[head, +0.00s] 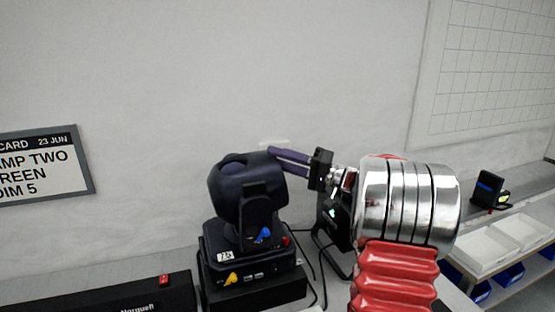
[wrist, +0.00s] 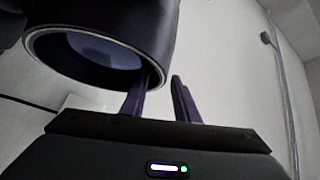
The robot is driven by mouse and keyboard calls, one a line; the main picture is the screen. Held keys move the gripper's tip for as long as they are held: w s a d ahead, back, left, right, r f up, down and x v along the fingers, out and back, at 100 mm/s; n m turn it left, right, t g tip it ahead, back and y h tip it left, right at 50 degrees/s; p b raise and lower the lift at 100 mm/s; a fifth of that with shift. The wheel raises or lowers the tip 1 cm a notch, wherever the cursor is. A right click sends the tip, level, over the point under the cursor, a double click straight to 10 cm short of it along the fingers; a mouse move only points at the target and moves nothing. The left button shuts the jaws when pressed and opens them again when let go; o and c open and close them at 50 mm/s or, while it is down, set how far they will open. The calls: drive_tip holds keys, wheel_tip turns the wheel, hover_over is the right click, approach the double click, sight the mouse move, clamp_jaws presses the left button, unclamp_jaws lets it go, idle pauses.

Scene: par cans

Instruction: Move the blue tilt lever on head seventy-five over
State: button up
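A dark moving-head lamp (head: 245,185) stands on its base (head: 255,270), with a white label (head: 225,257) that seems to read 75. The blue tilt lever (head: 264,235) sits low on the lamp's yoke, angled up. A yellow lever (head: 231,279) is on the base below it. My gripper (head: 274,158) is beside the lamp's upper right, above and apart from the blue lever. The blue lever is not visible there.
A red button (head: 285,241) is right of the blue lever. Dark cables (head: 318,265) and another black unit (head: 335,220) stand to the right, partly behind my arm. A black case with a red switch (head: 164,281) lies front left. White trays (head: 485,245) are far right.

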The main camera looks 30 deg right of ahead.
drive_tip(key=shift+c, duration=0.4)
clamp_jaws()
idle(0.4)
